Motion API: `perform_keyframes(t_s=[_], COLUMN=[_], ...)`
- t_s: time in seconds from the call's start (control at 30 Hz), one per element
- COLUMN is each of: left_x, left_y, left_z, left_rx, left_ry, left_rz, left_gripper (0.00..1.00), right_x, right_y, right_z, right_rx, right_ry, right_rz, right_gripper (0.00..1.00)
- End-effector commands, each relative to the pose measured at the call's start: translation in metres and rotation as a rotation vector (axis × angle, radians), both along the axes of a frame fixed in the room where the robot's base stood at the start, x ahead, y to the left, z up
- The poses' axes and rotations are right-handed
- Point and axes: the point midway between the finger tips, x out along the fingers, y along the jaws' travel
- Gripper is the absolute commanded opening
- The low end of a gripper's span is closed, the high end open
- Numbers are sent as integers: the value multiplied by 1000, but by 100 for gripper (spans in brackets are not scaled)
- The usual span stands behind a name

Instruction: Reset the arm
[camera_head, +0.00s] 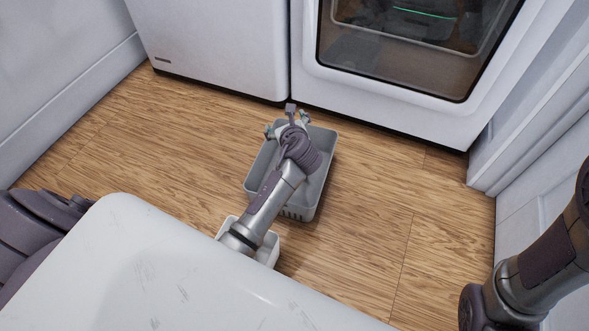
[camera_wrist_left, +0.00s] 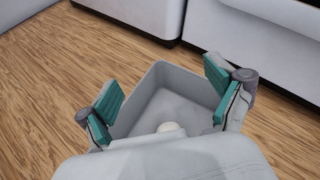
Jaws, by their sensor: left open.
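My left arm (camera_head: 265,205) reaches out from beyond the white surface, over a grey bin on the floor. Its gripper (camera_head: 287,122) is above the bin's far end, close to the machines. In the left wrist view the gripper (camera_wrist_left: 163,92) has its two teal-padded fingers spread wide apart. Nothing is held between them, and the empty-looking grey bin (camera_wrist_left: 150,85) shows below. A small pale round shape sits low between the fingers; I cannot tell what it is. My right arm shows at the lower right, its gripper out of view.
The grey bin (camera_head: 318,190) stands on the wood floor (camera_head: 375,220). A second pale container (camera_head: 268,252) is partly hidden by my arm. A white machine (camera_head: 215,45) and a glass-doored machine (camera_head: 400,105) stand behind. A white surface (camera_head: 130,270) fills the lower left. Floor right of the bin is clear.

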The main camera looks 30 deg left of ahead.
Motion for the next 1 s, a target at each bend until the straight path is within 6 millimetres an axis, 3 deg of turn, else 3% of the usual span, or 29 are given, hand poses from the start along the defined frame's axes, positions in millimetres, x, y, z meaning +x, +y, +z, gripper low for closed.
perform_keyframes(t_s=[0.1, 0.23, 0.8, 0.87, 1.0], left_x=[0, 0, 1, 3, 10], left_y=[0, 0, -3, -8, -42], left_z=[19, 30, 37, 45, 89], left_rx=[0, 1, -14, -47, -252], left_ry=[-3, -1, -20, -65, -294], left_rz=[0, -1, -8, -24, -116], left_gripper=[93, 93, 93, 93, 93], right_x=[0, 0, 2, 6, 23], right_y=[0, 0, 0, 0, -1], right_z=[0, 0, 1, 2, 2], right_rx=[0, 0, -1, 0, 3], right_ry=[0, 0, 5, 17, 76], right_rz=[0, 0, 0, 0, 3], right_gripper=[48, 48, 48, 48, 48])
